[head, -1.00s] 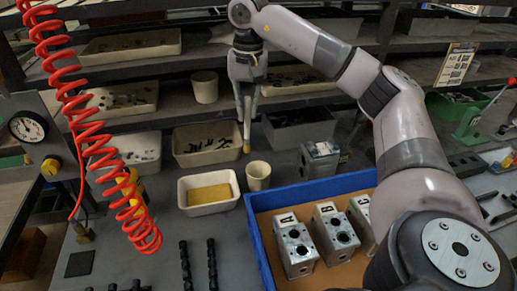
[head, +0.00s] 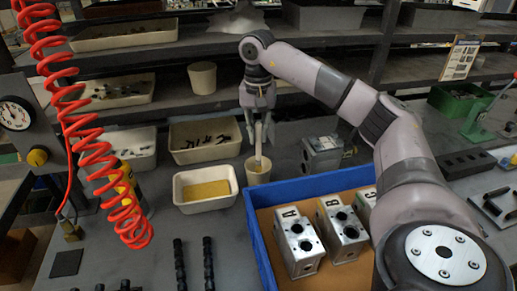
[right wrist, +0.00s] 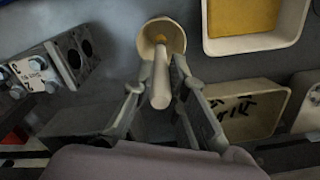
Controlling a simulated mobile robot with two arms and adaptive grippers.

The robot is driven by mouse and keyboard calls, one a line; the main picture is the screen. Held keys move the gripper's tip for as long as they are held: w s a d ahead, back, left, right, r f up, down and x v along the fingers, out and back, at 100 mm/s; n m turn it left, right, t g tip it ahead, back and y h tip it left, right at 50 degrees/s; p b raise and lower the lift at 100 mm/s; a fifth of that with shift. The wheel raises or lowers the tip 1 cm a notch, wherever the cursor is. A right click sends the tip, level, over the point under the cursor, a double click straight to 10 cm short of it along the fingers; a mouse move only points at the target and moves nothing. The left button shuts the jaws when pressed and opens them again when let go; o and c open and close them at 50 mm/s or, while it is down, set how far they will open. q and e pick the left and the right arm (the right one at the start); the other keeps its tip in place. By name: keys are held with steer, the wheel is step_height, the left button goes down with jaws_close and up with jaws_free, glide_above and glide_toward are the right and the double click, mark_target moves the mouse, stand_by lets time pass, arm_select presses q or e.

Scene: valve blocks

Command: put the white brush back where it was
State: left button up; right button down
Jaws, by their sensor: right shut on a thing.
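The white brush (head: 258,144) is upright in my right gripper (head: 258,122), which is shut on it. Its lower end is at the mouth of a small cream cup (head: 257,176) on the bench. The bristles are not clearly visible, and I cannot tell how deep the end sits. In the right wrist view the brush (right wrist: 161,82) lies between the two fingers (right wrist: 158,98) and points into the round cup (right wrist: 173,32). My left gripper is not in view.
A cream tray with a yellow pad (head: 182,193) stands just left of the cup. A blue-rimmed tray (head: 254,243) with lettered valve blocks is close on the right. A metal block (head: 322,155) stands behind it. A red coiled hose (head: 95,150) hangs at the left.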

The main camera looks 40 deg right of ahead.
glide_above(258, 164)
steer(key=shift+w+d+f, duration=0.15)
steer(key=shift+f, duration=1.1)
steer(key=shift+w+d+f, duration=0.1)
steer(key=shift+d+f, duration=0.05)
steer(key=shift+f, duration=1.15)
steer(key=c, duration=1.6)
jaws_free()
step_height(258, 164, up, 12)
steer(key=shift+r+p, duration=0.2)
steer(key=shift+p, duration=0.25)
steer(key=shift+s+f, duration=0.1)
steer(key=shift+f, duration=0.05)
